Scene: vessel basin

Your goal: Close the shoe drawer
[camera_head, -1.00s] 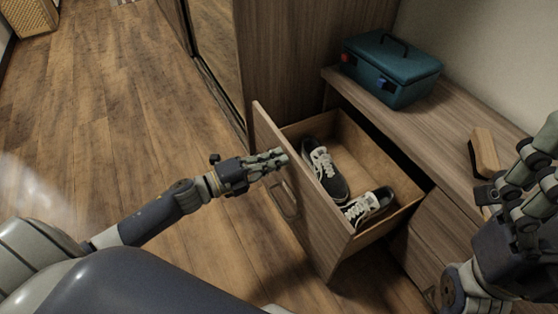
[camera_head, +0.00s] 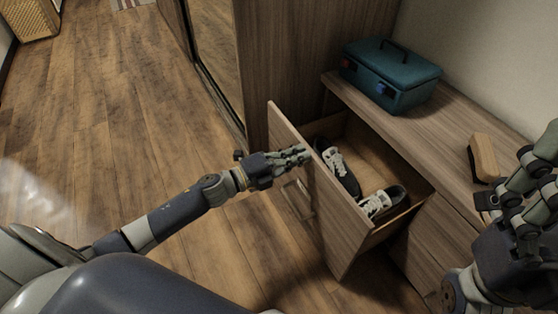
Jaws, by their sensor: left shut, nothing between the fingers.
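The shoe drawer (camera_head: 335,215) is partly pulled out of the wooden cabinet, with its front panel and handle (camera_head: 298,197) facing left. Two dark shoes with white laces, one farther back (camera_head: 338,166) and one nearer (camera_head: 382,203), lie inside it. My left gripper (camera_head: 303,155) is shut and empty, with its fingertips at the outer face of the drawer front, above the handle; they appear to touch it. My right gripper (camera_head: 510,205) is at the right edge, above the cabinet side and away from the drawer; its finger state is unclear.
A teal box (camera_head: 390,75) with a dark handle stands on the cabinet top (camera_head: 425,125). A wooden brush-like block (camera_head: 484,158) lies farther right on it. A tall wardrobe (camera_head: 300,60) rises behind the drawer. The wooden floor at left (camera_head: 110,130) is clear.

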